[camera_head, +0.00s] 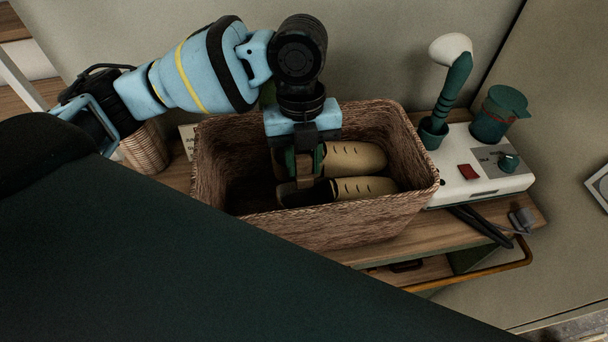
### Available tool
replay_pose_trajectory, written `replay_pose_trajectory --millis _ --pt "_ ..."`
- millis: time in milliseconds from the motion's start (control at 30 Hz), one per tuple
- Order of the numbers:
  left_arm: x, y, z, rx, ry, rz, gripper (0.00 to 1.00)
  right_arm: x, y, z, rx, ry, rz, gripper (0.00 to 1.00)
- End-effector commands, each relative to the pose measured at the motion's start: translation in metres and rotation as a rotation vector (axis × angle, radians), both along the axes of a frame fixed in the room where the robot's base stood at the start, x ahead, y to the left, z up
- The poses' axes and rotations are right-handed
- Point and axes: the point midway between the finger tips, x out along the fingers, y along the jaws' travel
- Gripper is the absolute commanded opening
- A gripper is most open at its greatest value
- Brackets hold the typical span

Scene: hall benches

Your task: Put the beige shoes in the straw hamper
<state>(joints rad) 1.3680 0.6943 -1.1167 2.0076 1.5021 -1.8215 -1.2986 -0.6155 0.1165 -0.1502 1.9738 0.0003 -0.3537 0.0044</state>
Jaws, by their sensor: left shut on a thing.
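The straw hamper (345,236) is a brown woven rectangular basket on a wooden bench top. Two beige shoes lie side by side inside it, toes to the right: the far shoe (355,157) and the near shoe (365,187). My left gripper (305,172) comes down from above into the hamper, at the heel end of the shoes. Its jaws are shut on a shoe at the dark heel part; it looks like the near shoe, though the fingers partly hide the contact. My right gripper is not in view.
A small wicker basket (146,148) stands left. A large dark surface covers the lower left.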

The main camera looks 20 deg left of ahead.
Motion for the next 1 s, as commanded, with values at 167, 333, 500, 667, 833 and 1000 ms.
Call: replay_pose_trajectory --millis 167,333,500,667,833,1000 --pt "0.0 0.0 -0.007 -0.002 -0.001 0.001 0.0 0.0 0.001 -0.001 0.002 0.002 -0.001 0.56" --pt "0.0 0.0 -0.032 -0.001 0.002 0.001 0.0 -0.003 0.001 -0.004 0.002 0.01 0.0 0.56" --pt "0.0 0.0 -0.05 -0.002 -0.001 0.0 0.0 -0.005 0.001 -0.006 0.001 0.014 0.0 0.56" --pt "0.0 0.0 -0.05 -0.001 -0.003 0.0 0.0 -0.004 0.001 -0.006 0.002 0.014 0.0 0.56" --pt "0.0 0.0 -0.051 -0.002 -0.002 0.0 0.0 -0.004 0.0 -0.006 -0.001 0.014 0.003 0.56" --pt "0.0 0.0 -0.056 -0.002 -0.002 0.0 0.0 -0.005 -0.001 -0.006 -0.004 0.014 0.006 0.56"
